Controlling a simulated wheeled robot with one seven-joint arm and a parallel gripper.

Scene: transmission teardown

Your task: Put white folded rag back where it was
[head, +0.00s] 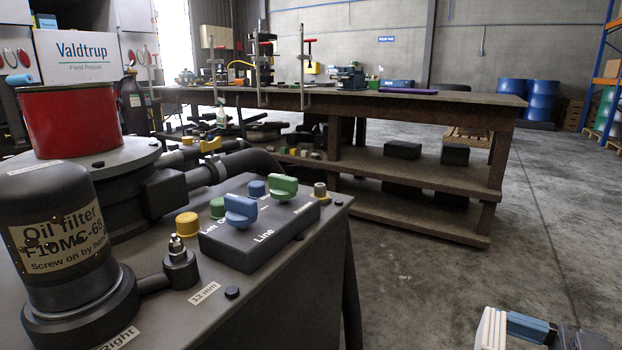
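My gripper (508,328) shows only in part at the bottom right corner, over the concrete floor and well clear of the transmission stand and the bench. It has dark grey and blue parts. A white, ridged piece (491,329) sits at its left end, cut off by the lower edge of the picture. I cannot tell whether this piece is the white folded rag or a part of the gripper. The fingertips cannot be made out. No other white folded rag can be made out in the head view.
A dark stand (290,300) fills the lower left, bearing an oil filter (60,235), a red container (72,120) and a valve block (258,240) with blue and green knobs. A long workbench (420,105) with cluttered shelves stands behind. The floor (560,220) at right is clear.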

